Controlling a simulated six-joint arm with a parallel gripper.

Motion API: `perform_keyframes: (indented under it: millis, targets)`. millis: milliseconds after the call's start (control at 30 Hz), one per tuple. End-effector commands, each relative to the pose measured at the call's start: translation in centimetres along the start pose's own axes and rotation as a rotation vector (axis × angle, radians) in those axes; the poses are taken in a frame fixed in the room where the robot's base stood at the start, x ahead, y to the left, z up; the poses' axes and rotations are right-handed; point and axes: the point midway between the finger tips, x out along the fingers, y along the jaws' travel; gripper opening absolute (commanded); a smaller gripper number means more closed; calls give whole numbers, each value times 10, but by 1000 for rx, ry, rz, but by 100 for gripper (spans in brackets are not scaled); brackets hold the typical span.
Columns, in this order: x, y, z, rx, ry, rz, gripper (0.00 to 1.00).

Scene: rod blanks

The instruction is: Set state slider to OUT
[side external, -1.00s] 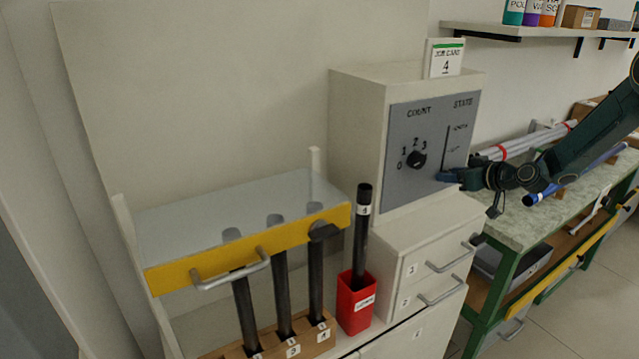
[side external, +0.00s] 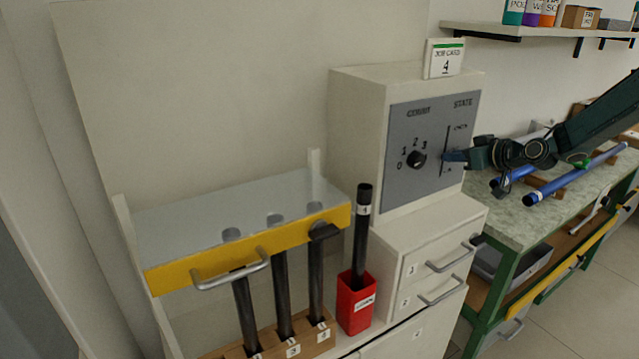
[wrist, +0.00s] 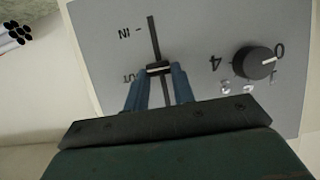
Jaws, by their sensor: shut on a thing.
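The grey panel (side external: 400,182) on the white cabinet has a STATE slot (side external: 443,168) at its right. My gripper (side external: 450,156) is at the slot, between its top and bottom ends. In the wrist view, which shows the panel upside down, my gripper (wrist: 158,76) is shut on the dark slider knob (wrist: 158,67) with a light line.
A COUNT dial (side external: 416,159) sits left of the slot. A job card (side external: 444,60) reading 4 stands on the cabinet. A red holder (side external: 356,302) with a black rod and a yellow-edged rack cover (side external: 300,231) are left. Blue tubes (side external: 575,175) lie on the right bench.

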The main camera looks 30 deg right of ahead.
Motion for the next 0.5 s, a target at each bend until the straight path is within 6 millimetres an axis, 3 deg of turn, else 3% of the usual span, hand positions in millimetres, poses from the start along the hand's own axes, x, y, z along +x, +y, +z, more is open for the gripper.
perform_keyframes:
  millis: [367,400,500]
  targets:
    - [-3,0,-7,-1,2,1,0]
    - [-3,0,-7,-1,2,1,31]
    - [-3,0,-7,-1,2,1,47]
